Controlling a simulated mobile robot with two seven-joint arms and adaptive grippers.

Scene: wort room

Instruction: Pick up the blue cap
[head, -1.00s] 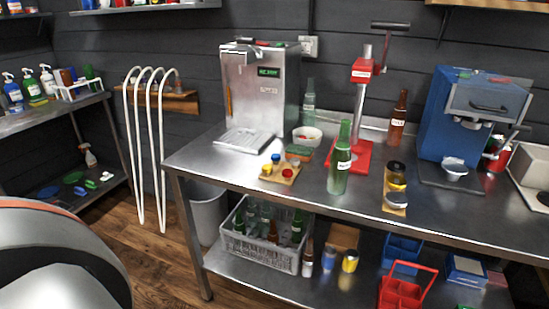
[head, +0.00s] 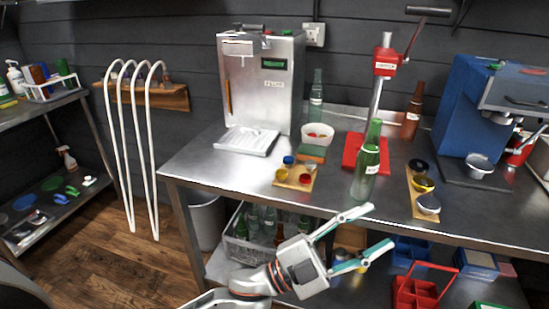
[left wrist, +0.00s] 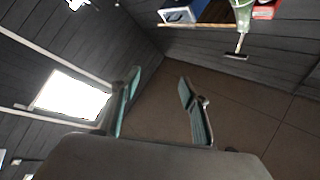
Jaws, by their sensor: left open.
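The blue cap (head: 288,160) sits on a small wooden board (head: 291,183) on the steel table, behind a yellow cap (head: 282,173) and a red cap (head: 304,178). My left gripper (head: 381,229) is open and empty at the table's front edge, lower and to the right of the board. In the left wrist view, its two teal-padded fingers (left wrist: 159,108) stand apart with nothing between them. The cap does not show there. My right gripper is not in view.
A green bottle (head: 367,165) stands right of the board. Behind the board are a green and brown block (head: 312,153) and a white bowl (head: 317,134). A steel machine (head: 262,85) stands at the back left. A red-based capping stand (head: 366,152) is behind the bottle.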

